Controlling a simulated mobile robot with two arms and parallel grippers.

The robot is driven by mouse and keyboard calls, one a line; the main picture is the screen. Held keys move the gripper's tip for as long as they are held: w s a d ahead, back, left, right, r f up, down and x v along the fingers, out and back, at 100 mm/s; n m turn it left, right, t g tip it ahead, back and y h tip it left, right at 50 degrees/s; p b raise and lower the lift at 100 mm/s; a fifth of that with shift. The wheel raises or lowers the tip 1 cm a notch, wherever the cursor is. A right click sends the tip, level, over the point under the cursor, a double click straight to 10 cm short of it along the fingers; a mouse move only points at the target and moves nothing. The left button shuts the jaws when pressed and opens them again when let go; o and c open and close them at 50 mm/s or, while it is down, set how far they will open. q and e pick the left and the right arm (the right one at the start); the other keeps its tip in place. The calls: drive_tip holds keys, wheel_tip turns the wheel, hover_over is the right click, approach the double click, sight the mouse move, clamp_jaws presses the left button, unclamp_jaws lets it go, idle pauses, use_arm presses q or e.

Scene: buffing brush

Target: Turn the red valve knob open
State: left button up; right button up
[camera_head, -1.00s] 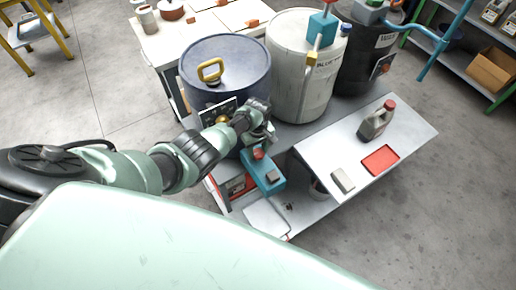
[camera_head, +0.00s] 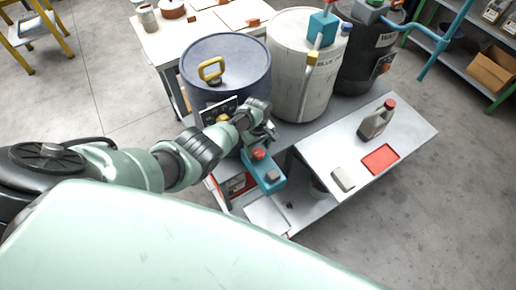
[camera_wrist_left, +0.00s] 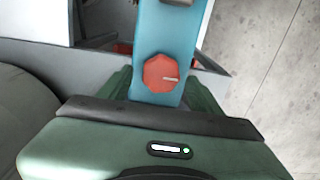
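The red valve knob (camera_head: 259,153) sits on top of a teal valve body (camera_head: 268,178) at the front of the drum stand. In the left wrist view the red knob (camera_wrist_left: 160,74) is faceted, with a pale mark on its right half, on the teal body (camera_wrist_left: 166,30). My left gripper (camera_head: 263,138) is right at the knob, on its far side in the head view. In the wrist view its dark green fingers (camera_wrist_left: 161,88) are spread, one on each side of the teal body, with gaps to the knob. The fingertips are partly hidden. My right gripper is not in view.
A blue drum (camera_head: 226,67) with a yellow handle stands behind my left gripper. A white drum (camera_head: 296,85) and a black drum (camera_head: 362,65) stand beside it. A grey bench (camera_head: 405,125) at right holds a jug (camera_head: 375,122), a red tray (camera_head: 381,158) and a pale block (camera_head: 342,179).

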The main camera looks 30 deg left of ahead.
sight(258, 151)
use_arm(q)
wheel_tip(258, 151, up, 7)
drive_tip(key=p, duration=0.2)
drive_tip(key=shift+f+p, duration=0.2)
drive_tip(key=shift+p, duration=0.2)
drive_tip(key=shift+r, duration=0.6)
